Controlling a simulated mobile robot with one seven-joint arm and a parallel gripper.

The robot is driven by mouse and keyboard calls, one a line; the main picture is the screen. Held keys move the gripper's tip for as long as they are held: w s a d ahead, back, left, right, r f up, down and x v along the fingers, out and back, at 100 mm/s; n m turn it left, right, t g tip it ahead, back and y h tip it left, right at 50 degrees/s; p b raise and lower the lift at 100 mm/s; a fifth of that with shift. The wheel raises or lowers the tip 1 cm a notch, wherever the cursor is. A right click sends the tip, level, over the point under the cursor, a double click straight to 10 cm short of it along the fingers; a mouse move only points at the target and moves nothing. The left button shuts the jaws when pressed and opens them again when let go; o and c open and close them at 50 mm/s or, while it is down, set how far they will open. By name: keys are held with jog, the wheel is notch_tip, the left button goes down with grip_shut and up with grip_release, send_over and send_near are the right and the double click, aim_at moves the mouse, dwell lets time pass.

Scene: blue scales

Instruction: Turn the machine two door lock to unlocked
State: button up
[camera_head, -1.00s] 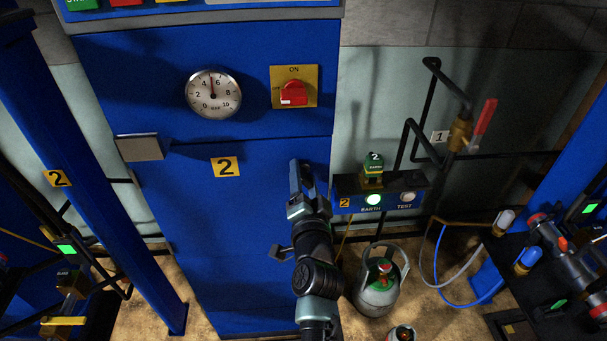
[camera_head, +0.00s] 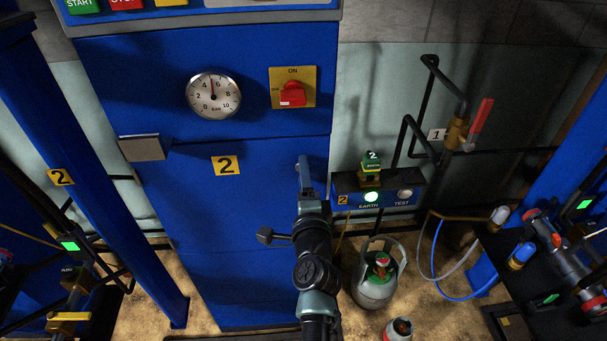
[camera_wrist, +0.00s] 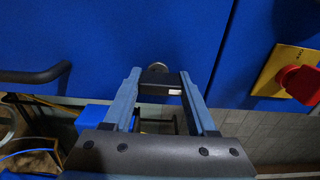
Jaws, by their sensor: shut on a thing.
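The blue machine two cabinet (camera_head: 110,75) has a yellow "2" plate (camera_head: 225,166) on its door. My gripper (camera_head: 303,162) is at the right side of this door, below the red switch. In the wrist view my gripper (camera_wrist: 160,75) has its two blue-grey fingers on either side of a dark bar-shaped lock knob (camera_wrist: 160,89), shut on it. A round metal part (camera_wrist: 154,68) shows just behind the knob. In the head view the lock is hidden by the gripper. I cannot read any lock marking.
A red switch (camera_head: 292,95) on a yellow plate marked ON and a round gauge (camera_head: 213,95) sit above the door. An EARTH/TEST box (camera_head: 350,185) is close right of my arm. A gas bottle (camera_head: 375,290) stands on the floor below it.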

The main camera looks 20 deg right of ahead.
dwell(0.4)
jog(key=o, duration=1.4)
jog(key=shift+c, duration=0.2)
jog(key=shift+s, duration=0.15)
jog(key=p+v, duration=0.5)
jog(key=v, duration=0.7)
jog(key=shift+s, duration=0.35)
jog(key=shift+a, duration=0.15)
jog(key=shift+r, duration=0.15)
